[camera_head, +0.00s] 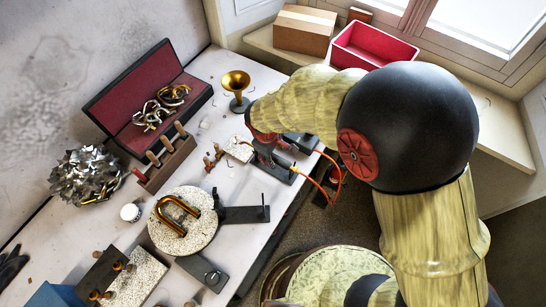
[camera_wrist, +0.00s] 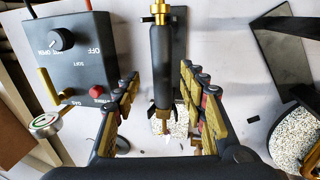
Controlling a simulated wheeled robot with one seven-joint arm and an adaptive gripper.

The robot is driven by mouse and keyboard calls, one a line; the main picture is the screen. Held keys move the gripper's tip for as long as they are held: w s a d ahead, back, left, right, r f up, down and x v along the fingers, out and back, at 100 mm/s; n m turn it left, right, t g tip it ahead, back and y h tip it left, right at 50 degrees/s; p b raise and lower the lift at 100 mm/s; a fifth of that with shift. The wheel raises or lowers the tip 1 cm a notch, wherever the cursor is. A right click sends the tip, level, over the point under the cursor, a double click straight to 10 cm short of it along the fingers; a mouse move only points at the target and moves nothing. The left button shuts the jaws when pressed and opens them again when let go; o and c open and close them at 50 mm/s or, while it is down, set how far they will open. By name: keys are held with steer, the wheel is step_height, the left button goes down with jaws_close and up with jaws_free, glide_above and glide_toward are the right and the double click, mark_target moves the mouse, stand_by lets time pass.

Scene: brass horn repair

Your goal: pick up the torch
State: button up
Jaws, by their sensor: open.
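The torch (camera_wrist: 166,65) shows in the wrist view as a dark cylindrical handle with brass fittings at both ends. It lies lengthwise between the two fingers of my gripper (camera_wrist: 160,88). The fingers are open, one on each side of it, with visible gaps; I see no contact. The torch's brass nozzle end points toward my palm, over a pale speckled block (camera_wrist: 172,130). In the head view my gripper is low over the bench's right edge, mostly hidden behind my forearm.
A dark control box (camera_wrist: 74,58) with knob and gauge stands close left of my fingers in the wrist view. A speckled turntable (camera_head: 170,232) with a brass tube, a gold horn bell (camera_head: 236,84) and an open red-lined case (camera_head: 130,91) occupy the bench.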

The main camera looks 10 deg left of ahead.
mark_target(274, 157)
steer(key=f, duration=0.4)
steer(key=shift+w+b, duration=0.2)
steer(key=shift+b, duration=0.15)
steer(key=shift+c, duration=1.3)
steer(key=c, duration=0.7)
jaws_close()
